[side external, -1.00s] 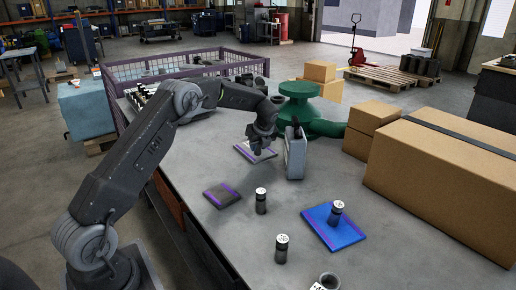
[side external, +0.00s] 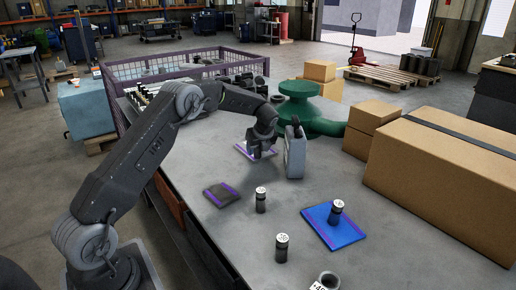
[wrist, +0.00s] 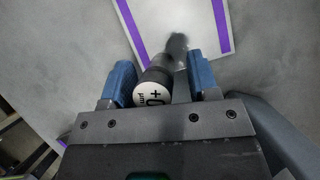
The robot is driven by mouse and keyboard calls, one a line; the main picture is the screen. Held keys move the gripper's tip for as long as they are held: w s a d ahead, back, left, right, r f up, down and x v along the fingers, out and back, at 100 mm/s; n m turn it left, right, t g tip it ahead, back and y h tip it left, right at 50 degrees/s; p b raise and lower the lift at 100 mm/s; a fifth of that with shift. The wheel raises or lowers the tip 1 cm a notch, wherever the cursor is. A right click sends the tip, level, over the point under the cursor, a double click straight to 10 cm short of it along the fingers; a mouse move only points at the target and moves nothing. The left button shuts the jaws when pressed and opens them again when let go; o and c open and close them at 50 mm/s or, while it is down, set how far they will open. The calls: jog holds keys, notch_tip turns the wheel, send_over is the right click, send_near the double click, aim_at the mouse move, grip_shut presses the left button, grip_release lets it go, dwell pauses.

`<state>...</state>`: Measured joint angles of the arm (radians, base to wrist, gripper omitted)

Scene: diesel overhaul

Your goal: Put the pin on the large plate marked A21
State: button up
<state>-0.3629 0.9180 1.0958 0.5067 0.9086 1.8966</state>
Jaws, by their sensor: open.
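My gripper (side external: 263,151) is low over a pale plate with purple stripes (side external: 242,149) near the far side of the bench. In the wrist view its two blue fingers are apart, with a dark pin with a white marked top (wrist: 152,95) between them, closer to the left finger. The plate's pale surface (wrist: 170,16) shows beyond the pin; I cannot tell exactly where the pin's base rests. Other dark pins stand upright nearer the camera: one (side external: 261,201) on the bench, one (side external: 282,249) farther forward, one (side external: 337,213) on a blue plate (side external: 320,228). No A21 marking is readable.
A small dark plate (side external: 222,194) lies to the front left. Cardboard boxes (side external: 440,175) fill the right side. The middle of the bench is mostly clear.

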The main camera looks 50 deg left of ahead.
jog(key=v, duration=1.2)
jog(key=s+d+r+n+t+h, duration=0.2)
jog(key=s+d+r+n, duration=0.8)
jog(key=s+d, duration=0.35)
jog(key=s+d+f+n+t+h, duration=0.1)
jog(key=s+d+n, duration=0.3)
jog(key=s, duration=0.6)
jog(key=s+d+f+n+t+h, duration=0.1)
jog(key=s+d+n, duration=0.4)
jog(key=s, duration=0.6)
jog(key=shift+d+n+h, duration=0.35)
jog(key=shift+n+h, duration=0.35)
jog(key=shift+n, duration=0.1)
